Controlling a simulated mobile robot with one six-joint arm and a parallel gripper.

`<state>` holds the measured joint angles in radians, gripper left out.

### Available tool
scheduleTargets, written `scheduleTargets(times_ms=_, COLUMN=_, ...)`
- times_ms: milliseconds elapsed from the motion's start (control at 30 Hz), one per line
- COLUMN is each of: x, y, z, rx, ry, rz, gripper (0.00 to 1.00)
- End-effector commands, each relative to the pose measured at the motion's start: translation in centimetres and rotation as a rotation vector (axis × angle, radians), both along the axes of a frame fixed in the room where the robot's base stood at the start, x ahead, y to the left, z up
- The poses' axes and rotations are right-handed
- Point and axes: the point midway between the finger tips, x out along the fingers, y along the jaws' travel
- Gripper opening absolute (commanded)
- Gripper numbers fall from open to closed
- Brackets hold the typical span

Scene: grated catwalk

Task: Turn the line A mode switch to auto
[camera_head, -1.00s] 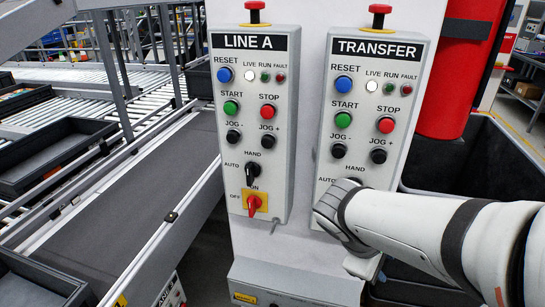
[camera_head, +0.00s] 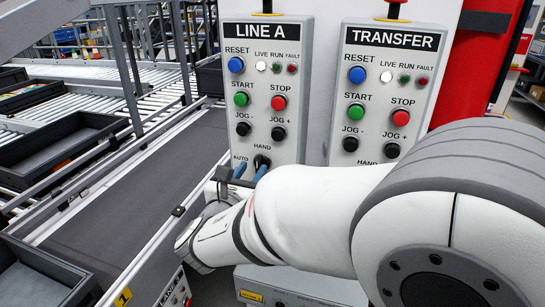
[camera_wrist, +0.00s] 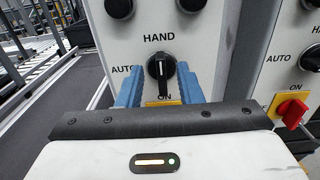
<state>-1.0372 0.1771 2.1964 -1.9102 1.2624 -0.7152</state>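The line A panel (camera_head: 300,105) is a light grey box with its label on top. Its mode switch is a black knob (camera_wrist: 160,70) with a white line pointing up at HAND; AUTO is marked to its left. It shows partly in the head view (camera_head: 262,161), above my fingers. My gripper (camera_wrist: 158,85) is open, its blue fingertips one on each side of the knob. Nothing is held between them, and I cannot tell whether either finger touches the knob. In the head view my gripper (camera_head: 251,171) is in front of the lower panel, hiding the red rotary switch.
The similar TRANSFER panel (camera_head: 385,105) stands to the right; its lower part is hidden by my arm. In the wrist view a red switch (camera_wrist: 291,112) sits on it. A conveyor belt (camera_head: 120,220) with rails and dark trays (camera_head: 60,150) lies to the left.

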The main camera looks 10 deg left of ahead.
Motion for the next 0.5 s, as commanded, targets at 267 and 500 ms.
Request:
scheduleTargets(times_ms=267, x=3.3, y=-0.4, z=0.0, rx=0.0, ry=0.002, rz=-0.002, gripper=0.33)
scheduleTargets(times_ms=500, x=3.7, y=-0.3, z=0.0, rx=0.0, ry=0.002, rz=0.001, gripper=0.33)
